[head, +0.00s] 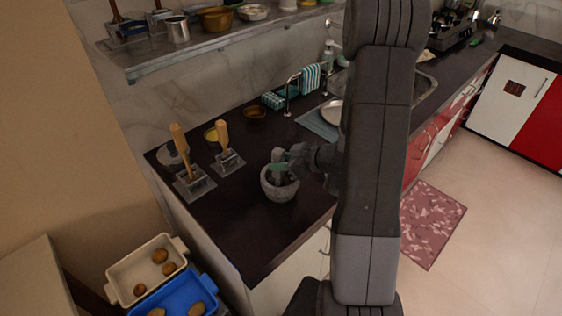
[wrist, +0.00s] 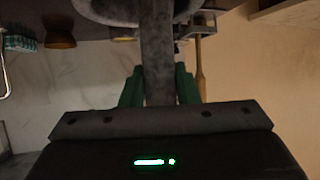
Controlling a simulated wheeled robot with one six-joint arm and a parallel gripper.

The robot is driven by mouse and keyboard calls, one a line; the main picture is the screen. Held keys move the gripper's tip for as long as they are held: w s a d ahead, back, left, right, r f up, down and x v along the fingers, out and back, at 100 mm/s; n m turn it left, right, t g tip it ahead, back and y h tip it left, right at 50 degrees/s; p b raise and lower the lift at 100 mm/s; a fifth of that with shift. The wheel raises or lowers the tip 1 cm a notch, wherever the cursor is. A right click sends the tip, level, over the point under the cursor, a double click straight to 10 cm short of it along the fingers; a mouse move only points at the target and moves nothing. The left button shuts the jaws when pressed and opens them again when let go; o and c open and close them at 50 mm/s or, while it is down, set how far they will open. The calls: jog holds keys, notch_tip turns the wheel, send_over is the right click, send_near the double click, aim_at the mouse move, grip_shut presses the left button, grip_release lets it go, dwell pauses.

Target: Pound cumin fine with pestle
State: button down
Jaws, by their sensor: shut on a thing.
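The grey stone mortar (head: 280,190) stands on the dark counter near its front edge. The grey pestle (head: 278,156) stands roughly upright with its lower end inside the mortar. My gripper (head: 290,157) reaches in from the right, with its green fingers closed around the pestle's upper part. In the wrist view the pestle (wrist: 157,50) runs between the green fingers (wrist: 157,84) towards the mortar (wrist: 105,8) at the top edge. The cumin is not visible; the mortar's inside is mostly hidden.
Two wooden-handled tools (head: 180,145) (head: 223,138) stand on grey bases left of the mortar. A brown bowl (head: 254,113) and a sink rack (head: 291,92) are behind. A shelf (head: 200,45) overhangs the back. Counter in front of the mortar is clear.

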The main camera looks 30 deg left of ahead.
aim_at(281, 151)
jog(key=shift+f, duration=0.1)
jog(key=shift+r+p, duration=1.25)
jog(key=shift+r, duration=0.1)
jog(key=c, duration=1.9)
grip_release()
jog(key=shift+c, duration=0.2)
grip_shut()
jog(key=shift+r+p, duration=0.8)
jog(key=shift+r, duration=4)
